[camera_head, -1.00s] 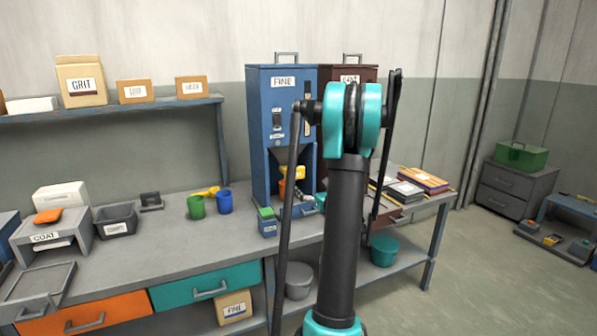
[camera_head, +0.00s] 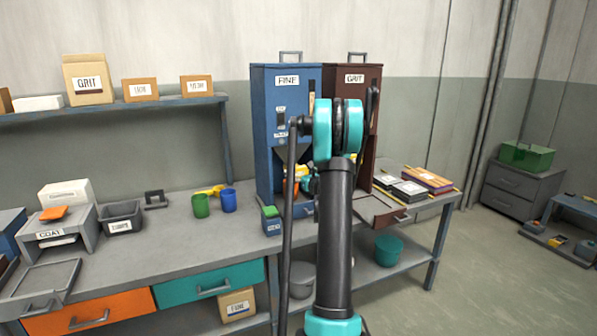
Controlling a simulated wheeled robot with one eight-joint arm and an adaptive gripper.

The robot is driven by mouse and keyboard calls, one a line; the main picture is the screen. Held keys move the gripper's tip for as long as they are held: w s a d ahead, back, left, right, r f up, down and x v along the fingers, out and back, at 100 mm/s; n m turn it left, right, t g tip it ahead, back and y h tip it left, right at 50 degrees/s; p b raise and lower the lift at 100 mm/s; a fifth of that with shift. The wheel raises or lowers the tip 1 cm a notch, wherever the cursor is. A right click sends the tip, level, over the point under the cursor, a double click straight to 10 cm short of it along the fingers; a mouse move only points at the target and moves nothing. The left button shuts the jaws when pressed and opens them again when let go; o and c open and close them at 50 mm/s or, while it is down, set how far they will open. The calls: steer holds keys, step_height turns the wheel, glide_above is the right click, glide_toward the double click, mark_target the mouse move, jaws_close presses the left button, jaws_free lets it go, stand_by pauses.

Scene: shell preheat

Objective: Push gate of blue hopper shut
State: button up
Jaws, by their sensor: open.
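The blue hopper (camera_head: 270,130), labelled FINE, stands at the back of the bench, left of the brown hopper. My arm covers its right side and much of its lower opening. An orange and yellow piece shows in that opening, partly hidden; I cannot tell whether it belongs to the gate. The gate's position cannot be made out. My gripper (camera_head: 309,184) shows only as a small teal and black part beside the arm, in front of the lower opening. Its fingertips are hidden, and I cannot tell whether it touches anything.
The brown hopper (camera_head: 352,84), labelled GRIT, adjoins on the right. A small blue-green box (camera_head: 271,224) stands before the blue hopper. Green (camera_head: 201,205) and blue (camera_head: 228,201) cups stand to its left. Stacked books or boxes (camera_head: 427,179) lie right. The bench front left of centre is clear.

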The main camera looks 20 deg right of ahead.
steer(key=shift+w, duration=0.8)
